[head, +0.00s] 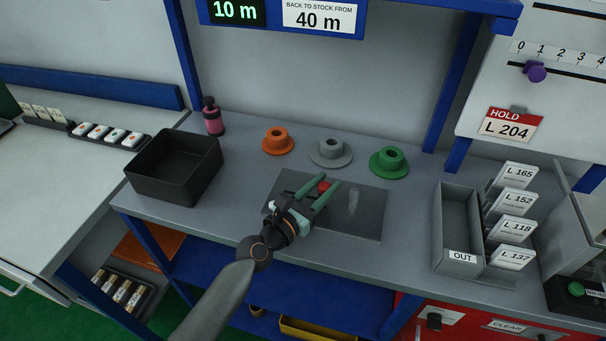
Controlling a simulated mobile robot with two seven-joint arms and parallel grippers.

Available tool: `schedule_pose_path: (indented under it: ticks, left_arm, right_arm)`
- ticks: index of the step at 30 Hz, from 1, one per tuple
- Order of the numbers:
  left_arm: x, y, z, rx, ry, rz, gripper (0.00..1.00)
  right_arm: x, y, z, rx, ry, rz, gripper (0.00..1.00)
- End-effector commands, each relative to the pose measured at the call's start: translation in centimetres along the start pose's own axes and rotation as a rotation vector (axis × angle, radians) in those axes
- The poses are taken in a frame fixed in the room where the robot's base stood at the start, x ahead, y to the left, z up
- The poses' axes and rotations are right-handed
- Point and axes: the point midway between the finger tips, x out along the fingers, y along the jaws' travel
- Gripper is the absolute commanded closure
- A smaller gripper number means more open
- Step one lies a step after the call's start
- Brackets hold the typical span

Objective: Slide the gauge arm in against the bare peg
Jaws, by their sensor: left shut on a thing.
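A dark plate (370,222) lies on the grey bench, and the bare peg (353,200), a short pale upright post, stands on its right part. A red knob (323,186), which looks like the gauge arm's handle, shows left of the peg. My left gripper (323,183) reaches over the plate from the front, with its green fingers on either side of the knob and shut on it. The rest of the gauge arm is hidden under the gripper. A gap shows between the gripper and the peg. My right gripper is not in view.
Orange (277,142), grey (330,152) and green (389,162) flanged reels stand behind the plate. A black bin (174,168) and a pink bottle (213,117) are at left. A grey OUT tray (448,225) and label cards (515,202) are at right.

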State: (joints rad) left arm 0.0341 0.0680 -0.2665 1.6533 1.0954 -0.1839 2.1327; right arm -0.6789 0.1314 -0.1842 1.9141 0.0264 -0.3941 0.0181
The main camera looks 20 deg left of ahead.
Motion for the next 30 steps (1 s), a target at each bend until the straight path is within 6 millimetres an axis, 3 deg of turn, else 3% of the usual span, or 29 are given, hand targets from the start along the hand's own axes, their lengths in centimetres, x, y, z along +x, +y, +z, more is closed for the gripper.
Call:
schedule_pose_path:
  ticks: [11, 12, 18, 20, 30]
  left_arm:
    - [0.30, -0.76, -0.12, 0.006, 0.002, 0.002, 1.00]
    - [0.30, -0.74, -0.12, 0.006, 0.002, 0.002, 0.61]
    - [0.30, -0.72, -0.08, 0.005, 0.001, 0.002, 0.39]
    - [0.30, -0.72, -0.07, 0.005, 0.001, 0.002, 0.34]
    - [-0.27, -0.72, -0.10, 0.004, 0.001, 0.002, 0.34]
  right_arm:
    - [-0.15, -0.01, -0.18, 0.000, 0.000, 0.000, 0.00]
    - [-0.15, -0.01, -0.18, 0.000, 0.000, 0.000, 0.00]
    - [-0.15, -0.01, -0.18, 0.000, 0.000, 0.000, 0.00]
    - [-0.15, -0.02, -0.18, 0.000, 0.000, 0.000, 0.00]
    - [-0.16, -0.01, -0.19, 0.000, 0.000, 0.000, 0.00]
